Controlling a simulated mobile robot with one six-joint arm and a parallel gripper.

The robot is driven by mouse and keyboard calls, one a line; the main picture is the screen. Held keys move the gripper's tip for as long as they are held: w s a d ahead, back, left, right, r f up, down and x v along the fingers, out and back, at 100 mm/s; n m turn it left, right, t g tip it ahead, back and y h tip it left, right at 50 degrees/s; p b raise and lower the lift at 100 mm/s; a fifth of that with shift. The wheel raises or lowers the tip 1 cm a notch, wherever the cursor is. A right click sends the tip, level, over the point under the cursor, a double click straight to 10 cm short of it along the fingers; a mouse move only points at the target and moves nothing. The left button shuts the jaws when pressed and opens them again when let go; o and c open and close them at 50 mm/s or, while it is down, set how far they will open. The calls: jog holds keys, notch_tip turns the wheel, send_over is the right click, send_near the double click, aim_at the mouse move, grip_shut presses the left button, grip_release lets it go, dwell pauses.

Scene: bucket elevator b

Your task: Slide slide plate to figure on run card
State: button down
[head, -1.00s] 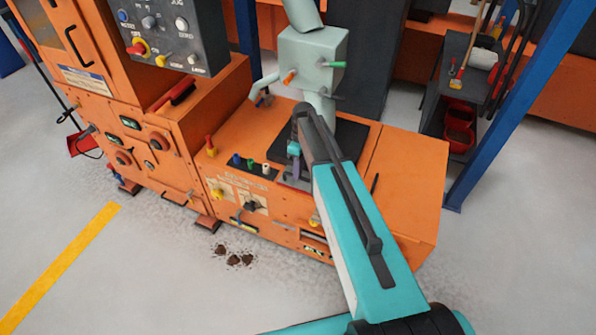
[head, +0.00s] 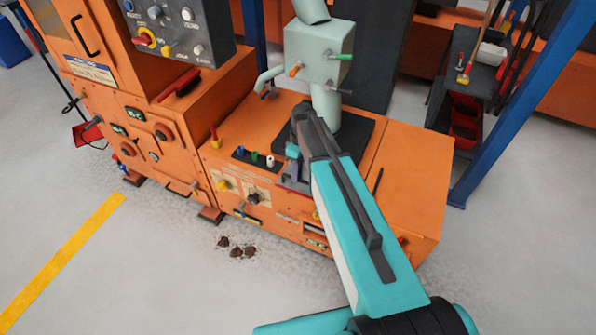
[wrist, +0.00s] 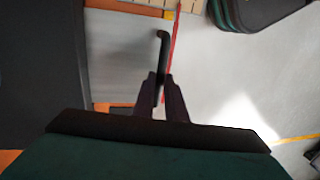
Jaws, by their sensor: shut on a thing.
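In the wrist view, my gripper (wrist: 160,97) has its two dark fingers closed on a black, hook-ended handle (wrist: 163,42). The handle stands over a grey metal plate (wrist: 120,58), which looks like the slide plate. A thin red line (wrist: 174,50) runs beside the handle up to a cream strip with tick marks (wrist: 186,5) at the top edge. Its figures cannot be read. In the head view, my gripper (head: 294,178) is low at the orange machine's front, partly hidden by my arm. I cannot make out a run card.
The orange machine (head: 410,180) carries a pale green housing (head: 318,55) with coloured levers close behind my arm. A control panel (head: 175,30) hangs at the upper left. A blue post (head: 500,120) stands to the right. The floor in front is clear apart from brown clumps (head: 236,250).

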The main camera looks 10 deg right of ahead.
jog(key=c, duration=1.8)
grip_release()
notch_tip(320, 180, up, 14)
jog(key=w+d+b, duration=0.1)
jog(key=w, duration=0.1)
jog(key=shift+d+f, duration=0.2)
jog(key=shift+d, duration=0.1)
